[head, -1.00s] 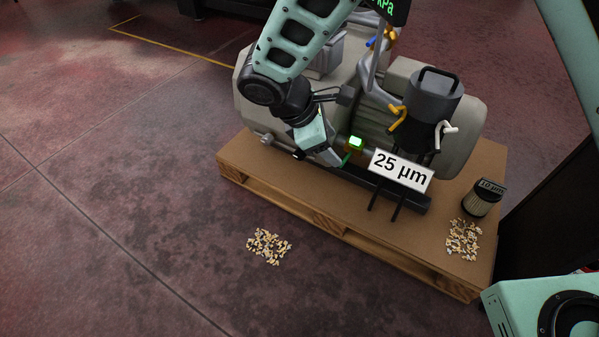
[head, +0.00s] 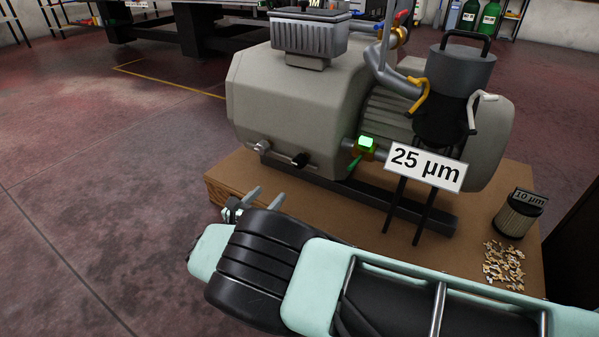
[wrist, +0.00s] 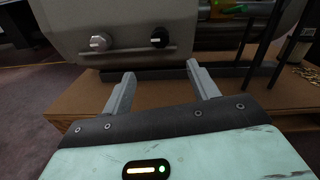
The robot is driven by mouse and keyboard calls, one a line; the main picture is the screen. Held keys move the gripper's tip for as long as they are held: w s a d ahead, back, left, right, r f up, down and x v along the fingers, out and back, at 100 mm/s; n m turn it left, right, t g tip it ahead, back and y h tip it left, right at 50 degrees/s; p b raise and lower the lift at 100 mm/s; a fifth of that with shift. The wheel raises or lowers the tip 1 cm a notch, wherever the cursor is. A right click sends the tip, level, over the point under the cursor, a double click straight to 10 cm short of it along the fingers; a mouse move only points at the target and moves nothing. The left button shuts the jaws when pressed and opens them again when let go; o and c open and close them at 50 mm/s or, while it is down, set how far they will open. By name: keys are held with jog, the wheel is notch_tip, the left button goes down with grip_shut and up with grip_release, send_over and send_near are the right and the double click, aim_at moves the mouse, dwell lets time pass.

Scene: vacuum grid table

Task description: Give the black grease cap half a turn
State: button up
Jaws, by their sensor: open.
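The black grease cap (head: 300,160) sticks out low on the front of the grey pump housing (head: 300,107), right of a silver cap (head: 263,146). In the wrist view the black cap (wrist: 160,38) is beyond the right finger, and the silver cap (wrist: 99,42) is beyond the left finger. My gripper (head: 262,197) is open and empty, in front of and below the caps, apart from both. In the wrist view its two grey fingers (wrist: 158,88) point toward the pump, with a wide gap between them.
The pump stands on a brown pallet (head: 232,178). A "10 μm" filter (head: 517,218) and scattered chips (head: 503,264) lie at the pallet's right. Floor at left is clear.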

aim_at(298, 165)
jog(key=b+x, duration=0.7)
jog(key=x, duration=0.9)
jog(key=shift+w+d, duration=0.1)
jog(key=shift+w+d+r, duration=0.1)
jog(key=shift+w+d, duration=0.1)
jog(key=shift+w, duration=0.15)
jog(key=c, duration=1)
